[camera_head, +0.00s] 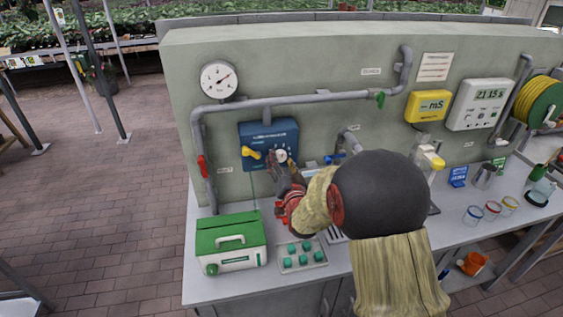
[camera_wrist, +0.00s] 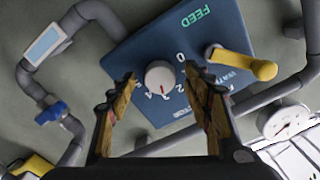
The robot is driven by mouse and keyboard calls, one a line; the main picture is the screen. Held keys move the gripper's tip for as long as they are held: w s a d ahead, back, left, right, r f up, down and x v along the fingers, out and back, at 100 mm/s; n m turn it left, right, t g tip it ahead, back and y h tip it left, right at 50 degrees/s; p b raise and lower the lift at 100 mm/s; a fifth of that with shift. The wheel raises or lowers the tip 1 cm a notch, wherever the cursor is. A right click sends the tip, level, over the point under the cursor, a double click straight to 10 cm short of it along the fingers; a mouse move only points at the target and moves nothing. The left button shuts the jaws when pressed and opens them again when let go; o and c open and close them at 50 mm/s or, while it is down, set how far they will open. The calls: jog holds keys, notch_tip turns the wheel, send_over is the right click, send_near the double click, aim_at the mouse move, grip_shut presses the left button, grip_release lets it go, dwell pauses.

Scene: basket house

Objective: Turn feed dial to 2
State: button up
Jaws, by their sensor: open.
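The blue feed panel (camera_head: 258,132) is on the grey-green wall. In the wrist view the panel (camera_wrist: 140,48) shows the word FEED and a number scale. The white round feed dial (camera_wrist: 160,74) has a red mark pointing down in the picture, seemingly near the 3. The dial also shows in the head view (camera_head: 281,156). My gripper (camera_wrist: 161,76) is open, with one finger on each side of the dial and visible gaps to it. In the head view my gripper (camera_head: 282,165) is at the panel's lower right. How far the fingertips reach along the dial is unclear.
A yellow lever (camera_wrist: 242,63) is on the panel close to the right finger; it also shows in the head view (camera_head: 251,153). Pipes run around the panel. A green-lidded box (camera_head: 230,243) and a tray of green pots (camera_head: 300,255) are on the bench below.

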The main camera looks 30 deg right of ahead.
jog(key=shift+w, duration=0.25)
jog(key=shift+c, duration=0.5)
jog(key=c, duration=1.1)
